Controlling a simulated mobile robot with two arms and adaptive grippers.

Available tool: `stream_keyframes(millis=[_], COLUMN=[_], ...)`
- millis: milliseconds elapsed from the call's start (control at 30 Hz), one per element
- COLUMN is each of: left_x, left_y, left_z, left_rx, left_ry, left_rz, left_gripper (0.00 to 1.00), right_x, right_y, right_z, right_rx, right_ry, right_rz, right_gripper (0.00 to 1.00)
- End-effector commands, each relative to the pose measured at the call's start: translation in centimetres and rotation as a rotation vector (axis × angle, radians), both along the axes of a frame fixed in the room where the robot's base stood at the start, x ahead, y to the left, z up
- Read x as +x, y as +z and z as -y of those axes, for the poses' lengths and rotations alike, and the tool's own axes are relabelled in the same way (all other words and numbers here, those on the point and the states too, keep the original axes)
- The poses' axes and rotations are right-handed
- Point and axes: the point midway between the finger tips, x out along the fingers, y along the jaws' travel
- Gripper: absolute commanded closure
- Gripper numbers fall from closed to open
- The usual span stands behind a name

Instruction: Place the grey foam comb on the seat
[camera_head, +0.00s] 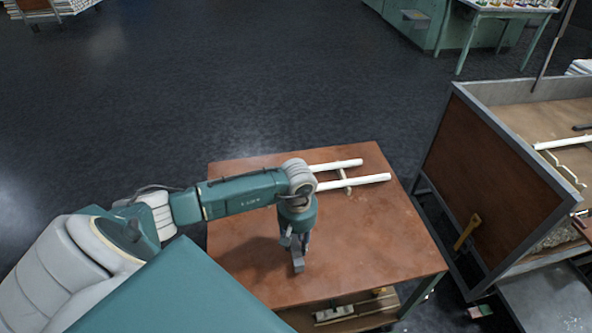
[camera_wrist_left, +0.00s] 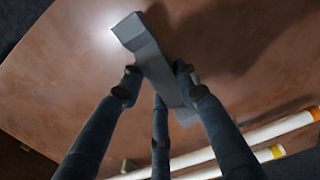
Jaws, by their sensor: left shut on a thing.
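The grey foam comb (camera_head: 298,262) is a narrow grey bar at the lower end of my left gripper (camera_head: 294,241), over the middle of the brown table (camera_head: 345,248). In the left wrist view the comb (camera_wrist_left: 150,55) runs diagonally between the dark fingers of my left gripper (camera_wrist_left: 158,82), which is shut on it. I cannot tell whether the comb touches the tabletop. I cannot make out which part is the seat. My right gripper is not in view.
Two white tubes (camera_head: 357,181) lie side by side at the table's back, partly behind my left arm. A large open crate (camera_head: 497,180) with a brown side panel stands to the right. Bare tabletop lies right of the gripper.

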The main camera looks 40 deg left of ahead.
Motion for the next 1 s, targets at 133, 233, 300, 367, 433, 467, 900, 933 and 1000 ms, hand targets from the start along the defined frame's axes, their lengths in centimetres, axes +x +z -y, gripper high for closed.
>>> stream_keyframes(millis=[133,233,300,367,433,467,900,933,1000], left_x=[-0.3,-0.3,-0.3,-0.3,-0.3,-0.3,-0.3,-0.3,-0.3], left_y=[-2.8,-2.8,-2.7,-2.7,-2.8,-2.9,-3.0,-3.0,-2.8], left_z=[0.6,0.6,0.5,0.5,0.5,0.5,0.6,0.6,0.6], left_rx=[-0.002,-0.001,-0.001,0.0,0.0,0.0,-0.001,-0.001,-0.001], left_ry=[-0.007,-0.008,-0.008,-0.008,-0.009,-0.009,-0.009,-0.009,-0.008], left_rz=[-0.001,0.001,0.001,0.0,0.0,0.0,-0.001,-0.001,-0.001], left_gripper=[0.9,0.9,0.9,0.9,0.9,0.9,0.5,0.5,0.5], right_x=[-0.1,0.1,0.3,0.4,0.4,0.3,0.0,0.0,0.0], right_y=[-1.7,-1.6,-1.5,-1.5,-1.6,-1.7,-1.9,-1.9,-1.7], right_z=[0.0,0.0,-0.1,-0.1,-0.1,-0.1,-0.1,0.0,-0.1], right_rx=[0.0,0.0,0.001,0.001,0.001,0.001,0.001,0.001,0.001], right_ry=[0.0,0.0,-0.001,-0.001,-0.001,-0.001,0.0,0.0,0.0], right_rz=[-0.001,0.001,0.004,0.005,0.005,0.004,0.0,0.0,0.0], right_gripper=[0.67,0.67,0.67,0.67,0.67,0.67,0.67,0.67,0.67])
